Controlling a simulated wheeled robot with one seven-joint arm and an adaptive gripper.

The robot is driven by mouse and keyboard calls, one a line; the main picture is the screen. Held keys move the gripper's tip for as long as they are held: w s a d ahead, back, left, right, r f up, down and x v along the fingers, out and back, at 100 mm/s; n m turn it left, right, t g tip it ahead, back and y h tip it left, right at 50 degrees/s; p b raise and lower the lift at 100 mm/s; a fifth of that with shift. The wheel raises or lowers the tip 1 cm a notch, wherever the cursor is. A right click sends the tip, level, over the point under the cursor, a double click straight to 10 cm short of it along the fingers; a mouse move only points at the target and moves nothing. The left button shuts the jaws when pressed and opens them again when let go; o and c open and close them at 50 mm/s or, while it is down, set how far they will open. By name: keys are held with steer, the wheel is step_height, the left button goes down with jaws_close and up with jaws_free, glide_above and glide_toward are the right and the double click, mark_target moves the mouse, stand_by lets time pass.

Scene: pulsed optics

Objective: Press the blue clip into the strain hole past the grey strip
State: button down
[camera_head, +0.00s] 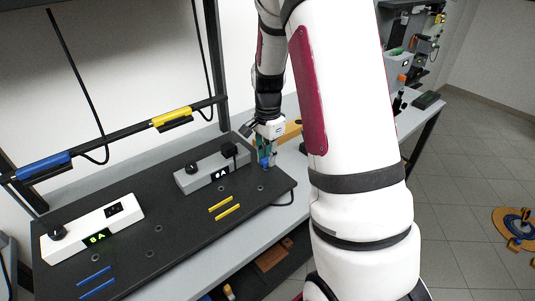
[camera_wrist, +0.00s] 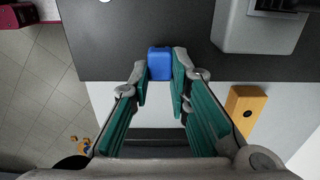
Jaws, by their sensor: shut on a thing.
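The blue clip (camera_head: 264,162) is at the tip of my gripper (camera_head: 267,152), near the right end of the grey strip (camera_head: 190,182) on the black board. In the wrist view the blue clip (camera_wrist: 160,63) sits between my fingertips (camera_wrist: 160,72), which are shut on it. It overlaps the edge of the black board (camera_wrist: 130,30), and the grey strip (camera_wrist: 250,35) is to its right. Small round holes (camera_head: 260,187) show in the board. I cannot tell which is the strain hole, or whether the clip touches the board.
A white strip (camera_head: 80,235) stands at the board's left. Yellow bars (camera_head: 227,211) and blue bars (camera_head: 97,289) lie on the board. An orange block (camera_wrist: 247,108) with a dark hole is right of my fingers. A rail with blue and yellow pieces (camera_head: 171,117) runs behind.

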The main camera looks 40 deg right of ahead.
steer(key=shift+f, duration=0.8)
steer(key=c, duration=1.4)
jaws_free()
steer(key=shift+r, duration=0.1)
steer(key=shift+r+p, duration=0.6)
steer(key=shift+r, duration=7.35)
